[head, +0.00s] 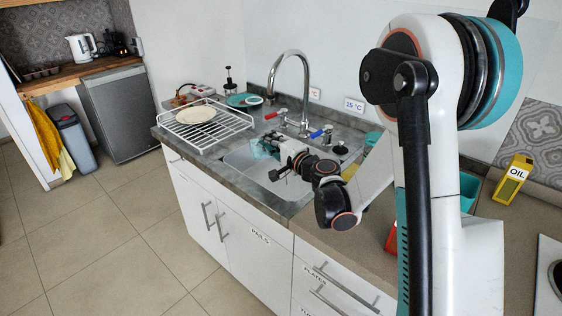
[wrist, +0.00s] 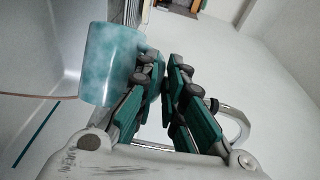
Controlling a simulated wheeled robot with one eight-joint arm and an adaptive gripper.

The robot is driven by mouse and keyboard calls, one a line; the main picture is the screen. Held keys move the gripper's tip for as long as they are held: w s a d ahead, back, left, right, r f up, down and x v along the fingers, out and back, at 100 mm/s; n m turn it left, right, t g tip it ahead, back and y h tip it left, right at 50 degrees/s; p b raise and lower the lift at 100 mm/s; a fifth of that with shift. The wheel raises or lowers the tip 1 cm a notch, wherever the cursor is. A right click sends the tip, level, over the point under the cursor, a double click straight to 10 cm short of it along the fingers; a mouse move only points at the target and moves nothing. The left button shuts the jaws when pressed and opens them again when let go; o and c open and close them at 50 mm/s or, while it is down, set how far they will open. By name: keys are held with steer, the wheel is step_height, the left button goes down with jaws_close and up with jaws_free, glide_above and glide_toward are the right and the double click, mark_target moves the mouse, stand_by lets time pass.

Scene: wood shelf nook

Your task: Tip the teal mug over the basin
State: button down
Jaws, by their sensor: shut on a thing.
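The teal mug (head: 264,149) is above the basin (head: 240,168) in the head view, small and partly hidden by my gripper (head: 280,146). In the wrist view the mottled teal mug (wrist: 110,65) is at the upper left, beside the fingers of my gripper (wrist: 166,78). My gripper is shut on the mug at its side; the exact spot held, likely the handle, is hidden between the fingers. I cannot tell how far the mug is tilted, and its inside is not visible.
A tall curved faucet (head: 292,85) with red and blue handles stands behind the basin. A white dish rack (head: 203,126) with a plate (head: 196,114) is left of it. A yellow oil box (head: 513,180) stands on the counter at right.

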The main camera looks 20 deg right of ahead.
steer(key=shift+d+r+m+t+y+b, duration=0.15)
steer(key=shift+d+m+b, duration=0.25)
steer(key=shift+d+m, duration=0.1)
steer(key=shift+d+r+m+t+y+b, duration=0.15)
steer(key=shift+d+m+b, duration=0.25)
steer(key=shift+m, duration=0.1)
stand_by(0.7)
